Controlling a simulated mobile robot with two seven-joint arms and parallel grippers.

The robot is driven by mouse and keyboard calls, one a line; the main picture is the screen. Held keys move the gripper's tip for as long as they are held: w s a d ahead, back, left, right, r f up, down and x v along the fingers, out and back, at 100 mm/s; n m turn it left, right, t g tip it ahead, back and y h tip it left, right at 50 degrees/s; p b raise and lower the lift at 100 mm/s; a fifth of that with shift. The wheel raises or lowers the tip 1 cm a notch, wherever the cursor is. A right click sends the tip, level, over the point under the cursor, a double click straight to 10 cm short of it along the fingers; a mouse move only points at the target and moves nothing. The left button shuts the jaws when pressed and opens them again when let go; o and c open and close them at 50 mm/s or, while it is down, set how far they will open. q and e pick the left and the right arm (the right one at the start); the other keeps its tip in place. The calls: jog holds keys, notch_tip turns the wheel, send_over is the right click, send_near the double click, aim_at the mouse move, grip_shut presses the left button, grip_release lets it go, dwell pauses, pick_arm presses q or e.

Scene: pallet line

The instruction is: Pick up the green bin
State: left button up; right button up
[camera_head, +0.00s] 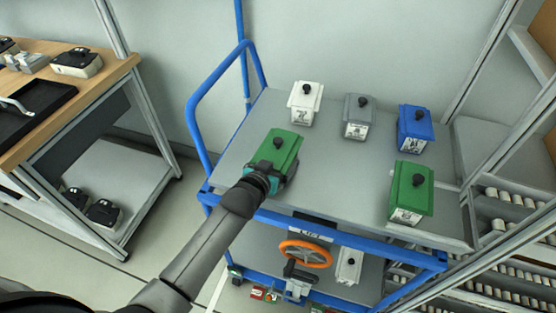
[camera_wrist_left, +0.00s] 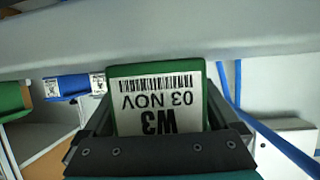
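A green bin (camera_head: 281,146) with a black knob on its lid is at the left front of the grey cart deck. My left gripper (camera_head: 268,177) is at its near face. In the left wrist view the green bin (camera_wrist_left: 155,68) shows an upside-down label reading W3, 03 NOV, with a barcode. The fingers of my left gripper (camera_wrist_left: 158,115) lie on either side of it; whether they press on it is unclear. A second green bin (camera_head: 412,190) stands at the right front of the deck, apart from the gripper. My right gripper is not in view.
White (camera_head: 304,103), grey (camera_head: 356,117) and blue (camera_head: 414,129) bins stand along the back of the deck. The cart's blue rail (camera_head: 196,125) rises at the left. A wooden-topped bench (camera_head: 105,82) is further left. The middle of the deck is clear.

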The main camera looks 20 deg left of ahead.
pick_arm(q)
grip_shut()
jog(key=shift+r, duration=0.1)
dwell(0.7)
